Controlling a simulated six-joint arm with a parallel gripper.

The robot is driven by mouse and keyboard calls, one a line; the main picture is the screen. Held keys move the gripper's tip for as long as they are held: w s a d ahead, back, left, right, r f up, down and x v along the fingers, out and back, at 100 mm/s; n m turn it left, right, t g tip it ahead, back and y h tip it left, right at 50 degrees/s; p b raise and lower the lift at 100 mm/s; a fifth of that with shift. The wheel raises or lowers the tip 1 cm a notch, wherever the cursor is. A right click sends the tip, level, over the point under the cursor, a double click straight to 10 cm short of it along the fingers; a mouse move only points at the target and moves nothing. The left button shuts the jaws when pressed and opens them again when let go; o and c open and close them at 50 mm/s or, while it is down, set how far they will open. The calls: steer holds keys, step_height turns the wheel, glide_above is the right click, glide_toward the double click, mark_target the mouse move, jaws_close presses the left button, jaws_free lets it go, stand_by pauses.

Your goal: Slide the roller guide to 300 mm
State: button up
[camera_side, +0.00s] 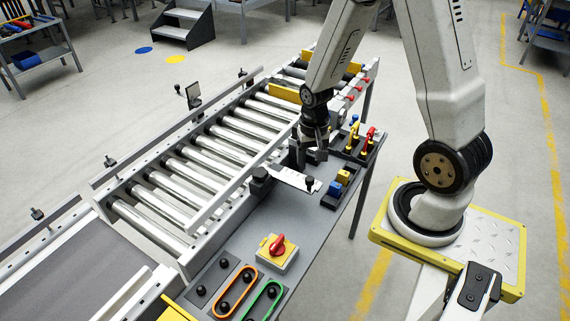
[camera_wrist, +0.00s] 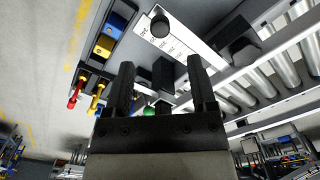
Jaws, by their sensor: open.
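The roller guide (camera_side: 238,183) appears to be the long grey rail along the near side of the rollers. A black knob (camera_wrist: 160,24) stands at one end of the plate, and a dark block (camera_wrist: 238,42) at the rail side. My gripper (camera_side: 312,157) points down over the bench just behind the plate. In the wrist view its fingers (camera_wrist: 159,72) are apart, with another dark block (camera_wrist: 163,73) showing between them; contact cannot be told.
Metal rollers (camera_side: 190,172) fill the conveyor. Yellow and red handles (camera_side: 361,140) stand to the right of my gripper, with blue and yellow blocks (camera_side: 340,182) nearer. A red rotary switch (camera_side: 278,246) is at the front. Bare bench lies between switch and plate.

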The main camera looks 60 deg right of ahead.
mark_target(310, 178)
steer(key=shift+f, duration=0.15)
steer(key=shift+f, duration=3.8)
jaws_close()
